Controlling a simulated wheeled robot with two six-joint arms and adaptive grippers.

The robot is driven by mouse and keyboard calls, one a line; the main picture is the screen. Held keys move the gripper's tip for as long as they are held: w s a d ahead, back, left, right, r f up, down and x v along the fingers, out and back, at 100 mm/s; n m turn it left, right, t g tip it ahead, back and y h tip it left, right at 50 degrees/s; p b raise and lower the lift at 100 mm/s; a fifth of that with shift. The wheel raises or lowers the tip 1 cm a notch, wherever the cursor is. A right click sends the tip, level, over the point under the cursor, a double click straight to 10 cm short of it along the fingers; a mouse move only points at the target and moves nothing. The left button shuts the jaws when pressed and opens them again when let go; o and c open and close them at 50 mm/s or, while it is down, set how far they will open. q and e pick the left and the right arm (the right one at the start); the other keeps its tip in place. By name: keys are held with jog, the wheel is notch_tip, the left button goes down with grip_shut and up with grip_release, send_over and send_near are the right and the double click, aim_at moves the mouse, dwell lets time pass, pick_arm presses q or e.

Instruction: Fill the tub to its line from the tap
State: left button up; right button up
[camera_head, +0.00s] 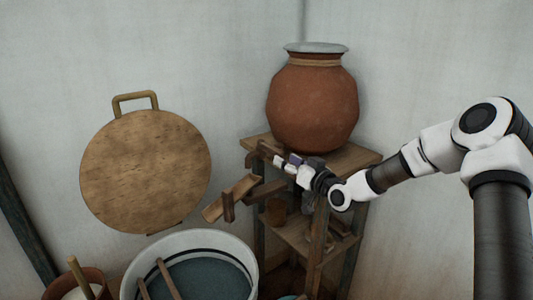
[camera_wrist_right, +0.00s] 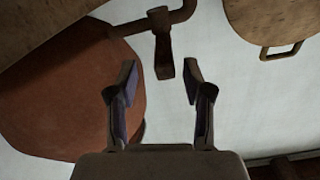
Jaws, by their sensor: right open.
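The white tub (camera_head: 133,272) stands on the floor at the lower left, cut off by the picture's bottom edge. It holds blue-grey water (camera_head: 205,280); a dark line (camera_head: 238,262) runs round its inner wall, above the water surface. The brown tap (camera_head: 252,154) is low on the clay pot's side, partly hidden by my right gripper in the head view. In the wrist view the tap (camera_wrist_right: 161,45) is just beyond the fingertips. My right gripper (camera_head: 280,162) is open and empty, fingers (camera_wrist_right: 159,80) apart. No water stream shows. My left gripper is not in view.
The clay pot (camera_head: 312,105) stands on a wooden stand (camera_head: 355,158). A wooden chute (camera_head: 230,198) slopes toward the tub. Two sticks (camera_head: 168,279) lean in the tub. A small bucket (camera_head: 92,275) is left of it. A round wooden board (camera_head: 145,172) hangs on the wall.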

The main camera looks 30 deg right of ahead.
aim_at(271, 150)
jog(key=w, duration=0.4)
jog(key=w+a, duration=0.1)
jog(key=w, duration=0.1)
jog(key=shift+w+r, duration=0.15)
jog(key=shift+w, duration=0.2)
jog(key=shift+w+r, duration=0.2)
jog(key=shift+w, duration=0.2)
grip_shut()
